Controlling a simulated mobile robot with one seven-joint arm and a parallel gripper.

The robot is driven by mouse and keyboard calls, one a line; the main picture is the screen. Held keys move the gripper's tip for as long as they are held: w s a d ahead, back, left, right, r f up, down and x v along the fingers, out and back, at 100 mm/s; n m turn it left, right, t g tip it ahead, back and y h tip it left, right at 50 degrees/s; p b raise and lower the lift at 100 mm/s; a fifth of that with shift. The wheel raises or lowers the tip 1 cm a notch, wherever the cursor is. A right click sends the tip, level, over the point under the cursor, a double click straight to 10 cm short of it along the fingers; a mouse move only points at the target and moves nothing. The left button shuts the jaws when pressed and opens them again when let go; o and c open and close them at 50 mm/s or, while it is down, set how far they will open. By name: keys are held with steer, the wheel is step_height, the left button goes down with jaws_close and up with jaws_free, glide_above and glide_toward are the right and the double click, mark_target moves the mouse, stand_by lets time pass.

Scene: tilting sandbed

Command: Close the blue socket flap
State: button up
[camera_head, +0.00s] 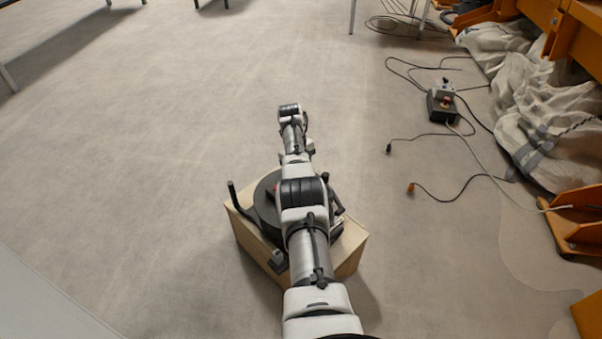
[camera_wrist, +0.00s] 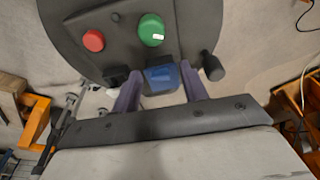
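The blue socket flap (camera_wrist: 162,78) shows in the wrist view at the lower edge of a dark grey panel (camera_wrist: 122,54). Its face looks tilted toward the camera; I cannot tell how far open it stands. My gripper (camera_wrist: 160,73) is open, with one finger on each side of the flap in the picture. Nothing is visibly held, and contact with the flap cannot be made out. In the head view, my arm covers part of the dark round unit (camera_head: 266,204) on a wooden box (camera_head: 252,245); the flap and my gripper cannot be made out there.
The panel carries a red button (camera_wrist: 93,40) and a green knob (camera_wrist: 151,29). A black handle (camera_wrist: 212,66) sticks out right of the flap. A black control box (camera_head: 441,105) and cables lie on the floor at right. The floor left of the wooden box is clear.

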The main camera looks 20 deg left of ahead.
steer(key=shift+r, duration=0.1)
steer(key=v, duration=1.3)
steer(key=shift+a+r+b, duration=0.15)
steer(key=shift+r+b, duration=0.15)
steer(key=shift+w, duration=0.2)
